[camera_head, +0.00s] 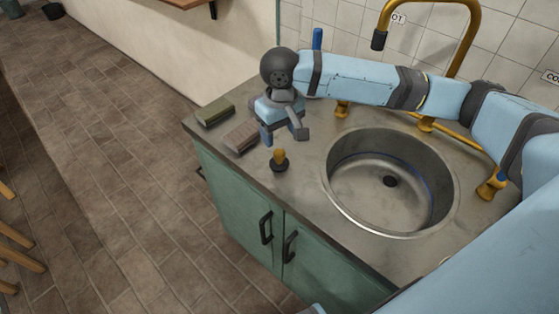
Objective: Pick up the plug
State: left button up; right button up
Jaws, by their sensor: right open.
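The plug (279,161) stands upright on the grey counter, left of the round sink. It has a dark round base and a yellow-brown knob on top. My right gripper (284,139) is above and just behind the plug in the picture, pointing down, open, with its fingers apart. I see nothing between the fingers. The plug appears apart from the fingers. My left gripper is not in view.
A green block (215,112) and a brownish block (241,137) lie near the counter's left edge. The metal sink (345,203) is right of the plug. Brass taps (426,122) and a tall faucet (468,40) stand behind it. Counter (290,205) in front of the plug is clear.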

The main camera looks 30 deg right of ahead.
aim_at(280, 152)
jog(key=f, duration=0.5)
jog(key=f+b, duration=0.1)
jog(key=f, duration=0.2)
jog(key=shift+w+d+f, duration=0.1)
jog(key=shift+w+f, duration=0.1)
jog(key=shift+w, duration=0.15)
jog(key=c, duration=1)
jog(key=shift+r, duration=0.1)
